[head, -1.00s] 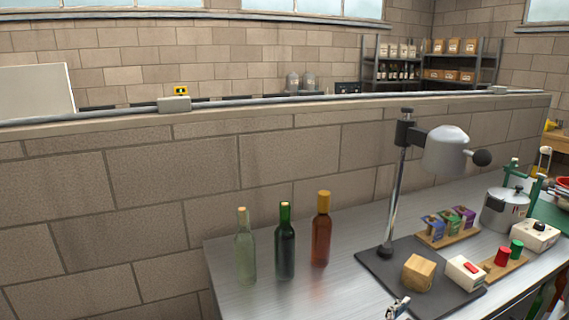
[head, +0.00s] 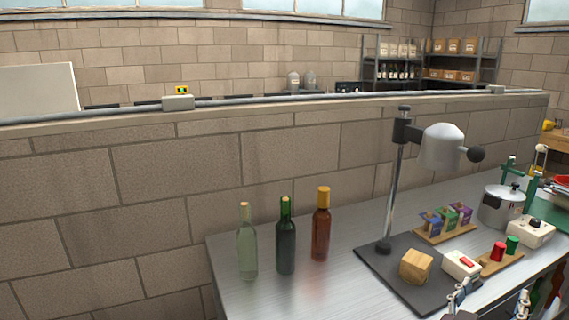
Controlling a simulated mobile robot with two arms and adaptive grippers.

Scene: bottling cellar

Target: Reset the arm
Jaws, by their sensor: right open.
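My right gripper (head: 490,298) shows only at the bottom edge, at the front edge of the metal bench (head: 330,288). Its two fingertips are apart with nothing between them, and the rest of it is cut off by the frame. It is in front of the white box with a red switch (head: 461,264) and the black base plate of the stand (head: 400,290). My left gripper is not in view.
Clear (head: 247,250), green (head: 286,245) and amber (head: 321,235) bottles stand upright on the left of the bench. A stand with a grey head (head: 439,146) rises behind a wooden block (head: 416,266). Red and green caps (head: 498,252), a pot (head: 499,208) and packets (head: 446,217) crowd the right.

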